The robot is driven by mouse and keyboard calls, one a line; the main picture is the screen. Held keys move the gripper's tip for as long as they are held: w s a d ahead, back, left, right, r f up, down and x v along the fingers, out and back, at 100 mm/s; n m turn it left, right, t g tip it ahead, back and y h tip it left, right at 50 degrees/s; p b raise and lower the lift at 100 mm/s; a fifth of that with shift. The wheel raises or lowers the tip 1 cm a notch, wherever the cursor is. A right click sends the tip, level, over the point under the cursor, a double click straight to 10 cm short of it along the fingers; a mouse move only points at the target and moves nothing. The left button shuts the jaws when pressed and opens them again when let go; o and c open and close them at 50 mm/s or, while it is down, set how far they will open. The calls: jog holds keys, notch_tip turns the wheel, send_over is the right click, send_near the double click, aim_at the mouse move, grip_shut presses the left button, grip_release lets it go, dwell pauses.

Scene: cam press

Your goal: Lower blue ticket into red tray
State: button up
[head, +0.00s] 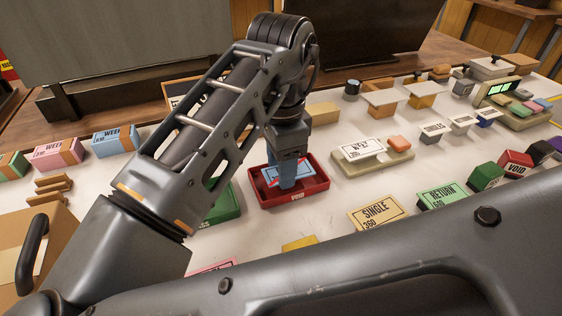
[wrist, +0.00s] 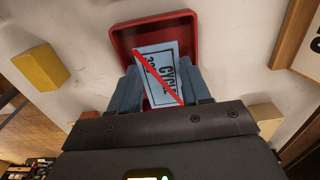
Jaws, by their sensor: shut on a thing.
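The blue ticket (wrist: 160,66), printed CYCLE with a red diagonal stripe, is between my fingers. My gripper (head: 288,181) points down over the tray and is shut on the ticket. The ticket (head: 272,175) shows partly behind the fingers, within the tray's outline. I cannot tell whether it touches the tray floor. Its near end is hidden by my gripper in the wrist view.
A green tray (head: 227,205) stands close to the left of the red tray. A cream stand (head: 375,160) with a white ticket is to the right. A SINGLE ticket stack (head: 376,212) and a RETURN stack (head: 443,195) lie front right. Bare table separates the red tray from these stacks.

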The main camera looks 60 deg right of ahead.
jog(key=shift+f+b, duration=0.75)
jog(key=shift+f, duration=0.25)
dwell(0.4)
jog(key=o, duration=1.1)
jog(key=shift+r+p, duration=0.5)
jog(key=shift+r, duration=3.45)
